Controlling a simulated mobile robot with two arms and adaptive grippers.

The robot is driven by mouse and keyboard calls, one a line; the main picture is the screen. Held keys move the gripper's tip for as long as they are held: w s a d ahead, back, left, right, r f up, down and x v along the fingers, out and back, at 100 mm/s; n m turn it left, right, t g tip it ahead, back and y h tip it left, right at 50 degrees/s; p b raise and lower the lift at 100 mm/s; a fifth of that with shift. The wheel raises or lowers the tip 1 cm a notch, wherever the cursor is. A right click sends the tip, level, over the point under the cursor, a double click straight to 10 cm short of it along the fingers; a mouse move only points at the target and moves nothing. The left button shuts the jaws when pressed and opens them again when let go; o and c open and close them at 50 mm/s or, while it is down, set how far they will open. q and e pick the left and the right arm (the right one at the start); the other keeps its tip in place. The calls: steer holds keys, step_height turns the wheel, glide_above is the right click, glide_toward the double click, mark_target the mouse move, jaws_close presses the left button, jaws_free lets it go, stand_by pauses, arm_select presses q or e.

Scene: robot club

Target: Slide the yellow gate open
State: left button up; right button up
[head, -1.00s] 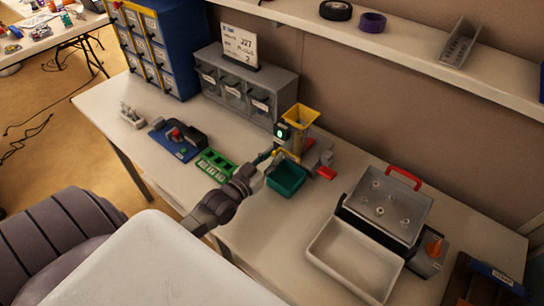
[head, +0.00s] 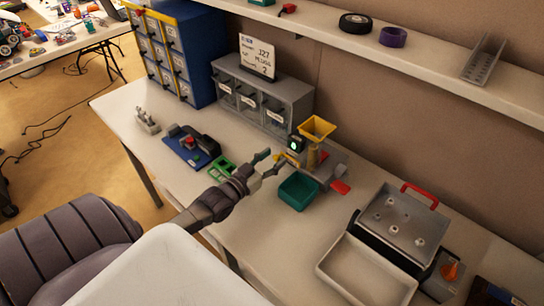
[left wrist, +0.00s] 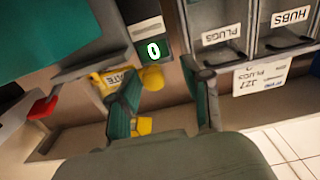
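The yellow gate (head: 291,159) is low on the dispenser, left of its yellow funnel (head: 317,127). In the left wrist view the gate (left wrist: 117,76) bears a label and has yellow knob-like parts, one partly hidden behind a finger. My left gripper (head: 271,160) is open, its fingers spread just left of the gate; the left wrist view also shows the fingers apart (left wrist: 165,85) with nothing gripped. I cannot tell whether a finger touches the gate. A small display (left wrist: 153,50) reads 0. A teal bin (head: 298,191) stands in front of the dispenser. My right gripper is out of view.
A grey drawer unit (head: 262,97) stands behind the gripper. A white tray (head: 367,272) and a grey box with a red handle (head: 405,222) stand to the right.

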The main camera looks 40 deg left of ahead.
arm_select(q)
steer(key=shift+s+d, duration=0.15)
steer(key=s, duration=0.7)
steer(key=s+a, duration=0.1)
steer(key=s, duration=0.3)
steer(key=shift+s, duration=0.35)
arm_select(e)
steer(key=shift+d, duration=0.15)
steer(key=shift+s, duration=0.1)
